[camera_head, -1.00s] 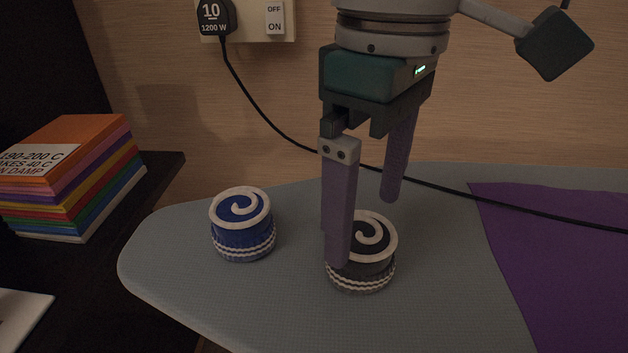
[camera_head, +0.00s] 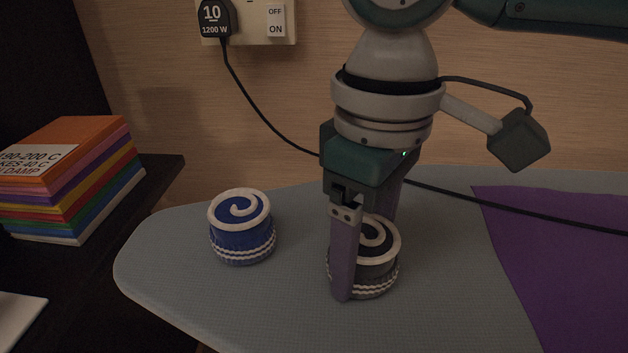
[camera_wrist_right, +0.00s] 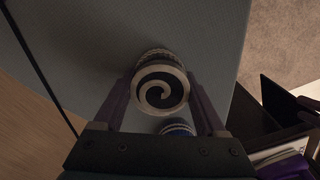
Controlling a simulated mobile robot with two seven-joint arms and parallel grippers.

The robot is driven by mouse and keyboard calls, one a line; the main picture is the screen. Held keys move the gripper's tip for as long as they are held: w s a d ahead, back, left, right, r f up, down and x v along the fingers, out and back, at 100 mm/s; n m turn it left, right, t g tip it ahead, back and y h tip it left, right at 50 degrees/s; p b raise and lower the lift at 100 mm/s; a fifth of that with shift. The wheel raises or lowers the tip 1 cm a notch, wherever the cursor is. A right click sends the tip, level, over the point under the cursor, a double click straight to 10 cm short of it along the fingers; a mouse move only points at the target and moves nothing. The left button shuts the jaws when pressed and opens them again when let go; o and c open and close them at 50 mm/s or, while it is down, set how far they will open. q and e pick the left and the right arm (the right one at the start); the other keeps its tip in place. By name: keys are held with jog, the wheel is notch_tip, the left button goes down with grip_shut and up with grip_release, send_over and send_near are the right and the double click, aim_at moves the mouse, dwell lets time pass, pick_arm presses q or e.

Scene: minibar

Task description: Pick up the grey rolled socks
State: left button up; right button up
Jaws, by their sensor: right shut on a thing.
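The grey rolled socks (camera_head: 378,270), with a dark top, a white spiral and white wavy bands, stand upright on the ironing board. My right gripper (camera_head: 362,270) is lowered around them and shut on them, one finger at their near left side and the other mostly hidden behind. In the right wrist view the socks (camera_wrist_right: 160,90) sit between the two fingers of my right gripper (camera_wrist_right: 161,98).
Blue rolled socks (camera_head: 241,228) stand to the left, apart from my gripper. A purple cloth (camera_head: 560,260) lies on the board (camera_head: 260,310) at the right. A black cord (camera_head: 270,115) runs behind from the plug. A colourful stack (camera_head: 75,180) is on the dark surface at left.

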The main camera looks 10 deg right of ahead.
jog(key=c, duration=0.7)
